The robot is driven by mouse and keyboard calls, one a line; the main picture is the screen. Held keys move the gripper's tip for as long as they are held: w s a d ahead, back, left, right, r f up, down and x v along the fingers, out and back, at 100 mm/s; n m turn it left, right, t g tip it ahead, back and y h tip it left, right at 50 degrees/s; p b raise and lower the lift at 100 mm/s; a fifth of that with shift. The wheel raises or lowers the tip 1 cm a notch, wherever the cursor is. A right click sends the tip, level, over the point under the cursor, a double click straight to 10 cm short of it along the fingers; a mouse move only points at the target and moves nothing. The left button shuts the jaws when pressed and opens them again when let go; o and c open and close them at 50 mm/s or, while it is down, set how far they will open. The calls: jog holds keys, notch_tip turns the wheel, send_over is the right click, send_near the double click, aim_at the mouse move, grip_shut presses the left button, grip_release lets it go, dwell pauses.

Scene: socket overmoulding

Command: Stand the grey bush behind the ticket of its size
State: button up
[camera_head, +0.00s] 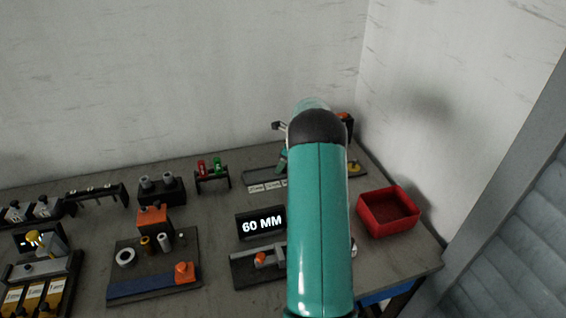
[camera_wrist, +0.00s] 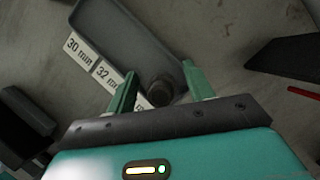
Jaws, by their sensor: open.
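The grey bush (camera_wrist: 160,88) is a short dark cylinder in the wrist view. It stands on the grey tray (camera_wrist: 125,35), behind the third ticket (camera_wrist: 143,104), whose print is mostly hidden by my gripper. My gripper (camera_wrist: 158,72) is open, with one green finger on each side of the bush and visible gaps between. The tickets "30 mm" (camera_wrist: 79,47) and "32 mm" (camera_wrist: 104,75) lie along the tray's edge. In the head view the tray (camera_head: 262,176) is partly covered by my arm, and the bush is hidden.
A display (camera_head: 262,223) reads "60 MM". A red bin (camera_head: 388,212) stands to the right. A fixture plate (camera_head: 155,280) with rings and an orange block is at front left. A rack with red and green items (camera_head: 212,172) stands left of the tray.

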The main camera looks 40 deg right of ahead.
jog(key=v, duration=1.2)
jog(key=s+a+r+n, duration=0.1)
jog(key=a+r+n, duration=0.4)
jog(key=a, duration=0.5)
jog(key=s+a+r+n+h, duration=0.1)
jog(key=a+r+n, duration=0.4)
jog(key=a, duration=0.4)
jog(key=s+a+r+n, duration=0.1)
jog(key=a+r+n, duration=0.35)
jog(key=a, duration=0.55)
jog(key=s+a+f+n+t+h, duration=0.1)
jog(key=s+a+n, duration=1.5)
jog(key=s+a, duration=0.2)
jog(key=shift+s+a+f+t, duration=0.2)
jog(key=shift+s+f+t, duration=0.1)
jog(key=shift+s, duration=0.25)
